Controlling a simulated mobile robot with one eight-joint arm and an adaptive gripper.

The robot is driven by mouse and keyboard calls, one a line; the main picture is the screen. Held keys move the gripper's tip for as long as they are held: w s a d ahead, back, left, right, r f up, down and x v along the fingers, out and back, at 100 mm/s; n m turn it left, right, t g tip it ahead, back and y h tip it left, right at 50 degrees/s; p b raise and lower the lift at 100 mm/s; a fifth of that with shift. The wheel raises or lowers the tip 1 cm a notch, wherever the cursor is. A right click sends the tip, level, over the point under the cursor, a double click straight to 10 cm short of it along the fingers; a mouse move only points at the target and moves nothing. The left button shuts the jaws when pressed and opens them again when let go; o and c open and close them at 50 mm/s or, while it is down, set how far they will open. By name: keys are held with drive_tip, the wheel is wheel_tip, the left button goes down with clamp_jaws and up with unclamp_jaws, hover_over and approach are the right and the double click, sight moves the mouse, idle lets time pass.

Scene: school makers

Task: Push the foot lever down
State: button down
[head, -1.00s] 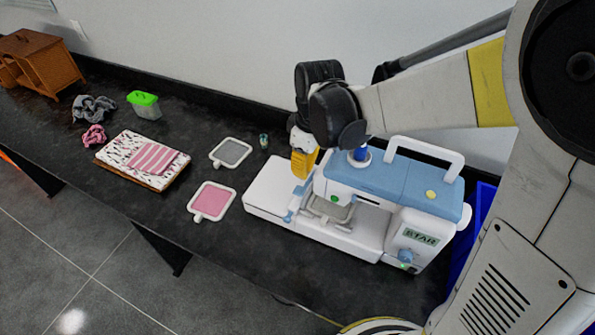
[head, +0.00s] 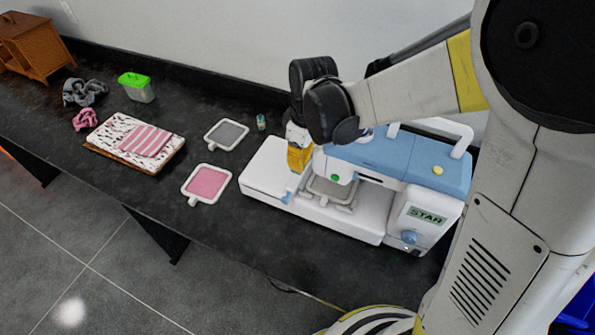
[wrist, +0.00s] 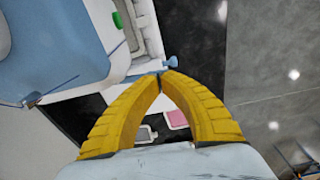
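The white and blue sewing machine (head: 398,160) stands on the black table. A light blue lever with a rounded end (head: 287,198) shows at its left side in the head view; I take it for the foot lever. In the wrist view its knob (wrist: 170,63) is just beyond my fingertips. My gripper (head: 298,172) points down beside the machine head, above the white bed. In the wrist view my yellow fingers (wrist: 163,77) come together at the tips, with nothing clearly held. The tips are at or very near the lever; I cannot tell whether they touch it.
A grey hoop (head: 226,135), a pink hoop (head: 206,184) and a small bottle (head: 261,122) lie left of the machine. Farther left are folded cloths (head: 148,140), a green-lidded box (head: 136,87), scrunchies and a wooden cabinet (head: 30,50). The wall is close behind.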

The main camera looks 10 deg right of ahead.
idle(0.3)
wheel_tip(320, 180, down, 4)
drive_tip(key=b, duration=0.3)
drive_tip(key=shift+s, duration=0.1)
drive_tip(key=shift+s+d+r, duration=0.15)
drive_tip(key=shift+d, duration=0.15)
drive_tip(key=shift+s+d+r, duration=0.2)
drive_tip(key=shift+s+d, duration=0.35)
drive_tip(key=shift+d, duration=0.2)
